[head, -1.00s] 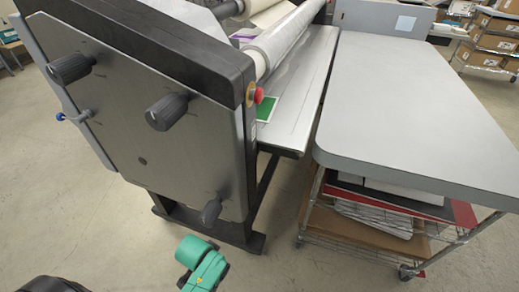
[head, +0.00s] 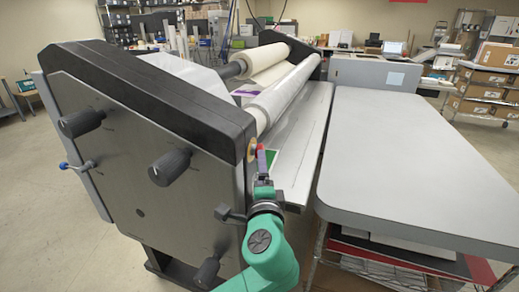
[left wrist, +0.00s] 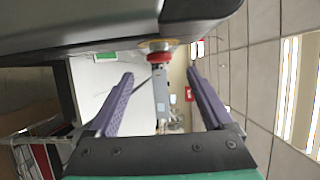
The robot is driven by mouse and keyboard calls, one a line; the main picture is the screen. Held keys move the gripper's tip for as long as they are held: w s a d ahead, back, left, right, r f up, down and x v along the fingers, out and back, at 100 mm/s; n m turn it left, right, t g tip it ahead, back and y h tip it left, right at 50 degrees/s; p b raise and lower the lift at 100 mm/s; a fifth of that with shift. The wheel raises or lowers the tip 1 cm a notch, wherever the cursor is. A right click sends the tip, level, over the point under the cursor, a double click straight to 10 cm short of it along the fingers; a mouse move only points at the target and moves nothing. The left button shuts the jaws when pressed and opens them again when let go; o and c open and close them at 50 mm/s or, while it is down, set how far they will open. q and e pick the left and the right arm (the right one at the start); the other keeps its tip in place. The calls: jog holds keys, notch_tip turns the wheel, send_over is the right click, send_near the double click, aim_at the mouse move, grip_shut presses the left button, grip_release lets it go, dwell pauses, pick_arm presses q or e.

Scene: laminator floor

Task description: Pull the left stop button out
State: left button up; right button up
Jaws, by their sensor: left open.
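The left stop button is red with a yellow base. In the left wrist view the red button (left wrist: 158,57) sits at the top centre, on the edge of the dark machine end. It lies ahead of my open left gripper (left wrist: 160,78), roughly in line with the gap between the purple fingers and apart from both. In the head view my left gripper (head: 262,162) is just in front of the button, which it mostly hides; only a bit of red (head: 259,147) shows by the yellow base (head: 252,149). My right gripper is out of view.
The laminator's grey side panel (head: 140,165) with several black knobs stands left of my arm. A grey table (head: 410,160) is to the right, with a loaded wire shelf below. A narrow gap separates the table from the laminator's feed tray (head: 302,150).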

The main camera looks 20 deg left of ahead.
pick_arm(q)
jog(key=p+x, duration=0.1)
jog(key=x, duration=0.7)
jog(key=shift+w+a+p, duration=0.1)
jog(key=shift+w+p, duration=0.15)
jog(key=shift+p, duration=0.1)
jog(key=shift+w+a, duration=0.2)
jog(key=shift+w, duration=0.3)
jog(key=shift+f, duration=0.1)
grip_shut()
